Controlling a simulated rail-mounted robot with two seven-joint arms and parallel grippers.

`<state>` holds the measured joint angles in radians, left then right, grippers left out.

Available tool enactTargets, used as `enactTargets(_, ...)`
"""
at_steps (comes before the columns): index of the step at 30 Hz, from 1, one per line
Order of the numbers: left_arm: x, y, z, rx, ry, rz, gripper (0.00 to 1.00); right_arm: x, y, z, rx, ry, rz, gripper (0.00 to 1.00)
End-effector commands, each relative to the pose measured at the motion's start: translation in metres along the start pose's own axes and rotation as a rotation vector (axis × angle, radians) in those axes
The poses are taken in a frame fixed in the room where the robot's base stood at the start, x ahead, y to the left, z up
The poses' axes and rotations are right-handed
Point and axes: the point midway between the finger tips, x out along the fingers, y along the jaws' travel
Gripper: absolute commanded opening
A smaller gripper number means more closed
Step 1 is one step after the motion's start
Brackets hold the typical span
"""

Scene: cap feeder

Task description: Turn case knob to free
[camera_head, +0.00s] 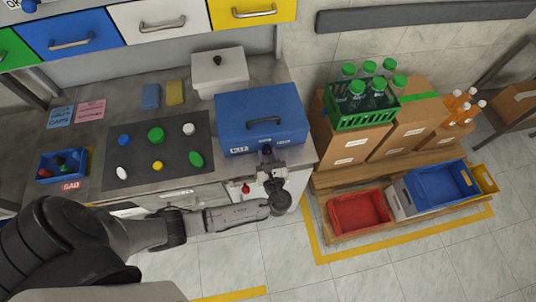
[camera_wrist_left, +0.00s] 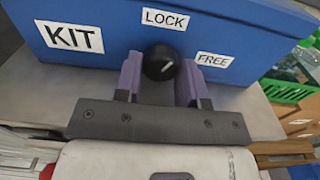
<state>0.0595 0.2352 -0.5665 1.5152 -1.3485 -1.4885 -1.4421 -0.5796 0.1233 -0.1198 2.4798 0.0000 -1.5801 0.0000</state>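The blue case (camera_head: 262,112) stands on the right end of the counter, its front toward me. In the left wrist view its front (camera_wrist_left: 110,20) carries KIT, LOCK (camera_wrist_left: 166,19) and FREE (camera_wrist_left: 214,60) labels. The round black case knob (camera_wrist_left: 160,62) sits below LOCK and left of FREE. My right gripper is not in view.
A dark mat (camera_head: 140,171) with several colored pieces lies left of the case. A white lidded box (camera_head: 220,72) stands behind it. Right of the counter is a pallet with cartons, a green bottle crate (camera_head: 362,117), a red bin (camera_head: 358,211) and a blue bin (camera_head: 440,187).

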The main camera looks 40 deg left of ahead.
Motion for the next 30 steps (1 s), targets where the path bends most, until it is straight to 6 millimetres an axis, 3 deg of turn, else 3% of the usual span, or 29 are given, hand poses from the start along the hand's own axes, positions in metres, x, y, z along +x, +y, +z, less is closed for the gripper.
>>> enactTargets(7, 0.000, 0.000, 0.000, 0.000, 0.000, 0.000, 0.13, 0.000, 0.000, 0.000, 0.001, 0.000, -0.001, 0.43)
enactTargets(14, 0.000, 0.000, 0.002, 0.021, 0.000, 0.000, 0.12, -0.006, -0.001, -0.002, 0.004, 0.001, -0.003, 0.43)
enactTargets(20, 0.000, 0.000, 0.007, 0.118, 0.001, 0.002, 0.12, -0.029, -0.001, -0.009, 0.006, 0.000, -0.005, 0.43)
enactTargets(30, 0.000, 0.000, 0.008, 0.423, 0.000, 0.002, 0.12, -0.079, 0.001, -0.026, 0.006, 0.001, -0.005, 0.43)
